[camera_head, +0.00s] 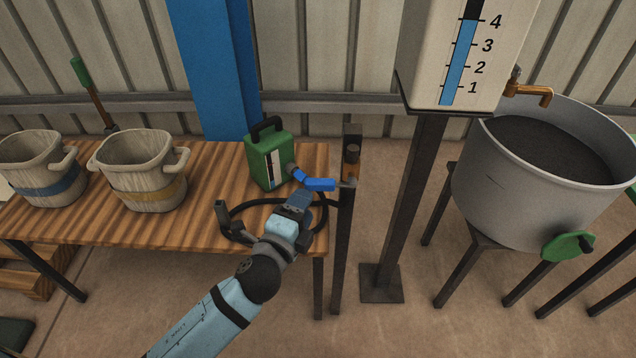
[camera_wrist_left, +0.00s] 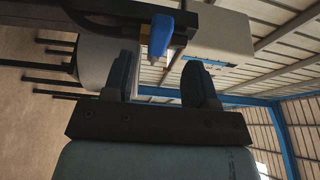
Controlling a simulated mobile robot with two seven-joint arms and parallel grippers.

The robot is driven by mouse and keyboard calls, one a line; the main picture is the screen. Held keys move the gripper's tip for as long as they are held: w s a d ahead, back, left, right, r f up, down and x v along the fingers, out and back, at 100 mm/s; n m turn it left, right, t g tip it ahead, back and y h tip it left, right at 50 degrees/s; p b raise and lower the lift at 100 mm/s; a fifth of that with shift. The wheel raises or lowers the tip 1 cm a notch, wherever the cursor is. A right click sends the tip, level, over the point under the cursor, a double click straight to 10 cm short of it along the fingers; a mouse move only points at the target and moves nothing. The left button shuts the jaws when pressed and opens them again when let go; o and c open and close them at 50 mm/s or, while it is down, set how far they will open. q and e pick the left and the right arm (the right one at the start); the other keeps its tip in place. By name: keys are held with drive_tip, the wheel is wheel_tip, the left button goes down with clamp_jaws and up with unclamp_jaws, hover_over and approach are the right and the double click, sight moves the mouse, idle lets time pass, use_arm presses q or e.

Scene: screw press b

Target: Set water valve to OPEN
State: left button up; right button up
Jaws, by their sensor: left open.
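A bright blue lever (camera_head: 320,184), which looks like the water valve's handle, is at a dark post beside the table's right edge. In the left wrist view the blue lever (camera_wrist_left: 160,34) hangs in front of the dark post, with a brass piece next to it. My left gripper (camera_head: 300,183) is over the table's right end, close to the lever's left side. In the left wrist view my left gripper (camera_wrist_left: 162,64) has its fingers apart with nothing between them, and the lever is past the fingertips. I cannot read any OPEN marking. My right gripper is not in view.
Two buckets (camera_head: 138,172) (camera_head: 42,170) stand left. A white gauge tank (camera_head: 424,60) and a grey tub (camera_head: 480,190) are right.

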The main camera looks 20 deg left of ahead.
sight(315, 188)
use_arm(q)
drive_tip(key=w, duration=0.5)
drive_tip(key=w+d, duration=0.1)
drive_tip(key=w, duration=0.1)
drive_tip(key=shift+w, duration=0.15)
clamp_jaws()
